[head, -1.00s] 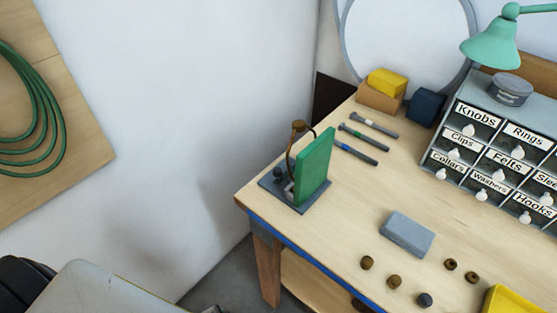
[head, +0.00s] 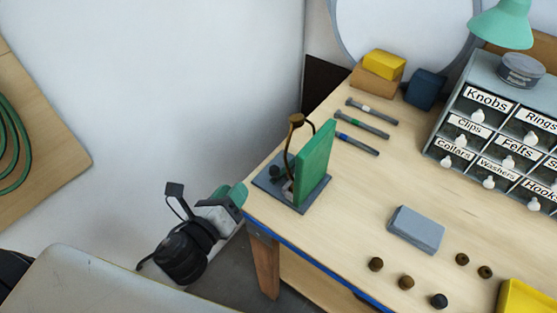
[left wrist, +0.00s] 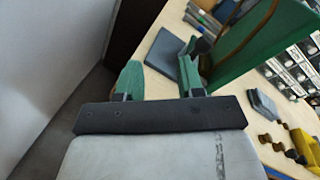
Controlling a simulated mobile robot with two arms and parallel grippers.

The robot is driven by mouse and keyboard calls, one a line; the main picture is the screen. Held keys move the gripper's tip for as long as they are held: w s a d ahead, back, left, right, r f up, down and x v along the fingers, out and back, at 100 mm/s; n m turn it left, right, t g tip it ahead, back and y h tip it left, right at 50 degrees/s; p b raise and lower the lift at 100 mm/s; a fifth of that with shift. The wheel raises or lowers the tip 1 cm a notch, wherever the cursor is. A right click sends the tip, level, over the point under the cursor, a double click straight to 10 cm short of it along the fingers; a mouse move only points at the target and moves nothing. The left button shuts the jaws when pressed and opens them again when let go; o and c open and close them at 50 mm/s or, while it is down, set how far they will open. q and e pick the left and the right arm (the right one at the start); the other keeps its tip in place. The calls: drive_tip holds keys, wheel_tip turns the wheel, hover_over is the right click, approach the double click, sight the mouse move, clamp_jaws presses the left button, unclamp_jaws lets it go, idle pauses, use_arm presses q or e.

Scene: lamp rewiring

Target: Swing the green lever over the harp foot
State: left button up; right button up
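The green lever (head: 315,165) is a tall flat green piece standing upright on a dark base plate (head: 296,206) at the table's left corner. A thin bronze harp (head: 290,150) with a knob on top curves up beside it; its foot is partly hidden behind the green piece. My left gripper (head: 236,194) is left of the base plate, just off the table corner, touching nothing that I can see. In the left wrist view its two green fingers (left wrist: 160,78) are apart with nothing between them. There the green lever (left wrist: 262,45) is up and to the right. My right gripper is out of view.
Several screwdriver-like tools (head: 362,124) lie behind the fixture. A grey block (head: 415,229) and several small round parts (head: 406,282) lie to the right. A labelled drawer cabinet (head: 490,140) stands further right.

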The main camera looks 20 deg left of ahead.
sight(278, 166)
use_arm(q)
drive_tip(key=w+d+m+h+p, duration=0.1)
drive_tip(key=w+d+m, duration=0.1)
drive_tip(key=m, duration=0.1)
drive_tip(key=w+d+r+m+h+p, duration=0.1)
drive_tip(key=w+d+m+h, duration=0.1)
drive_tip(key=w+d+m, duration=0.1)
drive_tip(key=w+d+r+m+h+p, duration=0.1)
drive_tip(key=w+d+m+h, duration=0.1)
drive_tip(key=w+m, duration=0.1)
drive_tip(key=shift+d+r+m+p, duration=0.15)
drive_tip(key=shift+m+p, duration=0.15)
drive_tip(key=shift+m, duration=0.4)
drive_tip(key=shift+w+d, duration=0.3)
drive_tip(key=shift+w, duration=0.25)
drive_tip(key=c, duration=0.6)
drive_tip(key=shift+c, duration=0.2)
